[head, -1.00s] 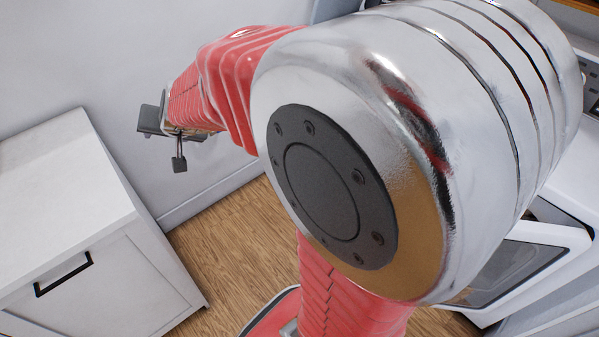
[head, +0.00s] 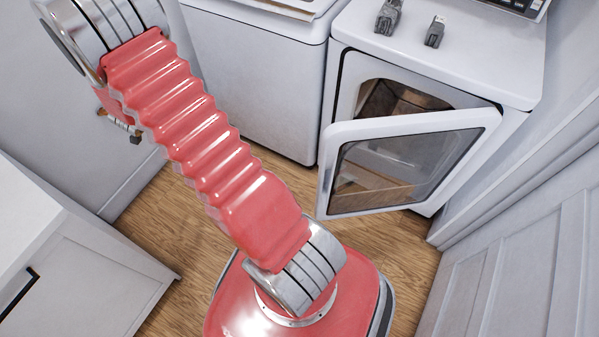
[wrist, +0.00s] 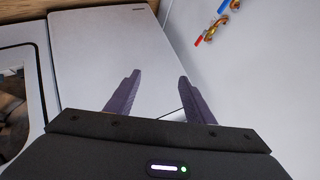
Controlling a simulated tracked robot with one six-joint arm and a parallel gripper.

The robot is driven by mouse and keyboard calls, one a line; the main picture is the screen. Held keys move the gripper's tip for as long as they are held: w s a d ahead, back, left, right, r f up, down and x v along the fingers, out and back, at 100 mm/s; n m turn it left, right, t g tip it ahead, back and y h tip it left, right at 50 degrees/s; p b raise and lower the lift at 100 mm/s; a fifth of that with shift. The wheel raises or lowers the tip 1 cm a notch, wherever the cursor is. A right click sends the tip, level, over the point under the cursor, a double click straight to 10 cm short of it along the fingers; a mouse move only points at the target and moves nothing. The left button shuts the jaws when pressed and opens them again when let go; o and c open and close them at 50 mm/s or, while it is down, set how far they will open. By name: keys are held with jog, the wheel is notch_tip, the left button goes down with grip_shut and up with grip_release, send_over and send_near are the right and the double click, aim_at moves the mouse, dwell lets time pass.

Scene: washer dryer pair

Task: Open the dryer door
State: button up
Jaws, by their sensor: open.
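The dryer (head: 470,62) stands at the upper right in the head view. Its white-framed glass door (head: 400,165) stands swung open, well out from the front. Part of the drum opening (head: 395,98) shows above and behind the door.
A white washer (head: 260,85) stands left of the dryer. Two small dark objects (head: 388,17) (head: 434,32) lie on the dryer top. A white cabinet (head: 90,275) is at lower left and a panelled door (head: 520,265) at right. Wood floor (head: 385,235) is clear before the dryer.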

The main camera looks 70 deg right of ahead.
jog(key=s+d+f+m+g+h, duration=0.25)
jog(key=s+d+f+g, duration=0.25)
jog(key=s+d+f, duration=0.35)
jog(key=m+g+y, duration=0.2)
jog(key=m+g, duration=0.5)
jog(key=g, duration=0.8)
send_near(329, 177)
jog(key=w+a+f, duration=0.1)
jog(key=w, duration=0.1)
jog(key=shift+f+h, duration=0.25)
jog(key=x, duration=1.3)
jog(key=shift+s+d+r, duration=0.15)
jog(key=shift+s, duration=0.15)
jog(key=shift+c, duration=0.5)
grip_shut()
